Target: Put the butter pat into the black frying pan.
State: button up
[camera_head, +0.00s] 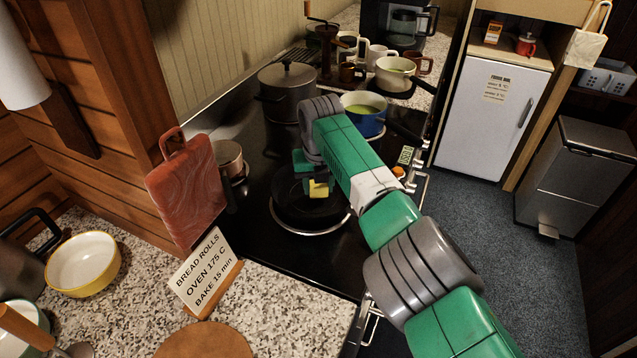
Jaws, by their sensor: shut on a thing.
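The butter pat (321,190) is a small yellow block in the head view. My gripper (311,186) is shut on it, with dark finger parts around it. The black frying pan (335,212) sits on the near part of the black stovetop, inside a pale ring. The gripper and butter appear over the pan's far part in the picture. The gap between butter and pan floor cannot be told from this view. My arm comes in from the lower right and hides part of the stove.
A large lidded pot (285,95) and a blue pot (362,115) with green contents stand behind on the stove. A small copper pot (228,157) is left of the pan. A red cutting board (187,188) and a recipe card (203,272) stand at the near left.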

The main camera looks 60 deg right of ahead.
dwell(0.4)
jog(key=o, duration=1.1)
jog(key=shift+c, duration=0.2)
jog(key=r, duration=0.5)
jog(key=a+r, duration=0.1)
jog(key=r, duration=0.1)
jog(key=shift+s+r, duration=0.3)
jog(key=shift+r, duration=0.1)
